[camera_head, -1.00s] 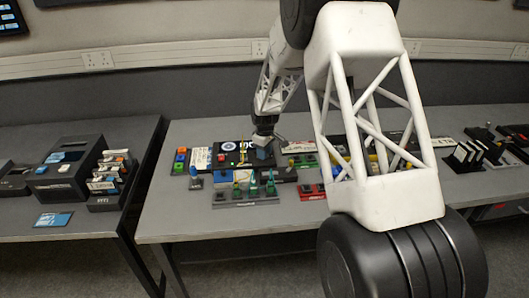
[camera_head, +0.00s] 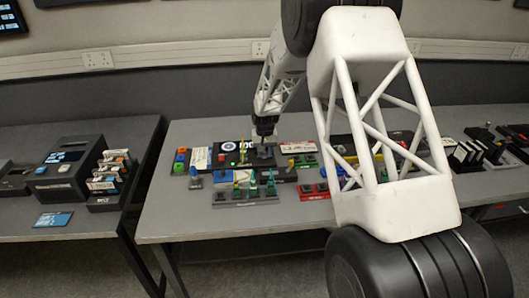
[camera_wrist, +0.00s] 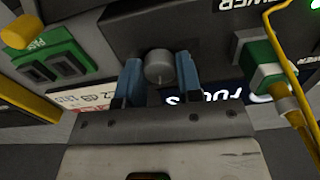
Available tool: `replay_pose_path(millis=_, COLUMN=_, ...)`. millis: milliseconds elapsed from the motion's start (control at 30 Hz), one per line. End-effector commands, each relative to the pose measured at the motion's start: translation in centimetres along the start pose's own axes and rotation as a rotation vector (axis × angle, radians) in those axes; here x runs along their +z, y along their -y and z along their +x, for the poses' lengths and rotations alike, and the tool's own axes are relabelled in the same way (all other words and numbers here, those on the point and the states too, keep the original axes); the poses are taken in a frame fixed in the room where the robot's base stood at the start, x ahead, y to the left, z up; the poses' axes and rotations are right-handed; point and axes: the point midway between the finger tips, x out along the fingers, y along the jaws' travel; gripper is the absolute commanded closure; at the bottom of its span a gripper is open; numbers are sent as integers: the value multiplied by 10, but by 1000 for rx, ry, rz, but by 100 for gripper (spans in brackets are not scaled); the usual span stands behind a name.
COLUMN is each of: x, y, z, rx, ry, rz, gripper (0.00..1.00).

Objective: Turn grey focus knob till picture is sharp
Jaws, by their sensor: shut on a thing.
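The grey focus knob (camera_wrist: 159,67) is a round cap with a small line on its rim, on a dark panel. My gripper (camera_wrist: 158,78) has its two blue fingers on either side of the knob and is shut on it. In the head view my gripper (camera_head: 265,143) points down over the dark device at the middle of the table, and the knob is too small to make out there. Part of a "FOCUS" label (camera_wrist: 222,111) shows upside down in the wrist view.
A yellow cable with a green plug (camera_wrist: 272,76) runs close by on the right in the wrist view. A green switch block (camera_wrist: 52,62) sits to the left. Rows of coloured plugs (camera_head: 245,185) stand in front of the device.

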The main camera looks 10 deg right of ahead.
Motion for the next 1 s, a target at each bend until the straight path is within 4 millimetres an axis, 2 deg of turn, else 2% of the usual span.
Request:
replay_pose_path(millis=200, x=0, y=0, z=-1, rx=0, ry=-2, rz=198, gripper=91)
replay_pose_path(millis=500, x=0, y=0, z=-1, rx=0, ry=-1, rz=396, gripper=91)
replay_pose_path(millis=1000, x=0, y=0, z=-1, rx=0, ry=-1, rz=473, gripper=91)
